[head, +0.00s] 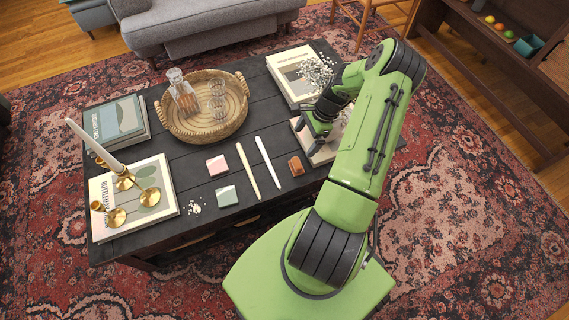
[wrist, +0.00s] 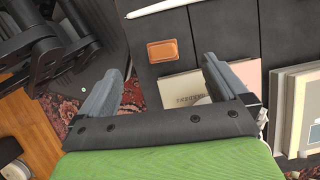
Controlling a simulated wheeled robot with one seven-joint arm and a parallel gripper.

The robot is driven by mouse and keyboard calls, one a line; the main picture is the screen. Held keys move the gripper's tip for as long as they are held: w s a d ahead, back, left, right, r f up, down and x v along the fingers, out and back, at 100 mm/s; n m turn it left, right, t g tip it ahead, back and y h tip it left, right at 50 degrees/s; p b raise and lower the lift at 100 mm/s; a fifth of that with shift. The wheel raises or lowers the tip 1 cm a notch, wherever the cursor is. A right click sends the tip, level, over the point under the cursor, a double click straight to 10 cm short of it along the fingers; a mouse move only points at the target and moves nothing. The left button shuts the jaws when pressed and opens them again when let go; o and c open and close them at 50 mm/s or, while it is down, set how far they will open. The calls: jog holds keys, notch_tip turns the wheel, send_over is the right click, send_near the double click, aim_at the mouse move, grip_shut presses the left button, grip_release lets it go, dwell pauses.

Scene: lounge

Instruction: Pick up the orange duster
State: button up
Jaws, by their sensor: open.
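The orange duster, a small brownish-orange block (head: 296,165), lies flat on the dark table (head: 190,150), right of a white stick. In the wrist view the duster (wrist: 163,50) shows ahead of the finger gap, apart from both fingers. My gripper (head: 308,130) is over the right part of the table, beyond the duster in the head view and near a book there. Its fingers (wrist: 163,68) are spread and nothing is between them. My arm hides part of the table's right side.
A pink block (head: 216,165), a green-and-white block (head: 227,195) and two sticks (head: 256,168) lie left of the duster. A wicker tray (head: 240,112) holds a decanter and glasses. Brass candlesticks (head: 148,197) stand on a book at left. A book (wrist: 185,90) lies near the fingers.

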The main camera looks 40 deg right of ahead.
jog(key=b, duration=0.4)
send_near(297, 162)
jog(key=x, duration=0.5)
jog(key=shift+f, duration=0.25)
jog(key=b+x, duration=0.1)
jog(key=x, duration=0.4)
jog(key=shift+a+f+b, duration=0.1)
jog(key=shift+f+b, duration=0.05)
jog(key=shift+b, duration=0.15)
jog(key=shift+c, duration=0.2)
jog(key=c, duration=1.1)
jog(key=shift+o, duration=0.2)
notch_tip(297, 162, up, 10)
jog(key=p, duration=0.4)
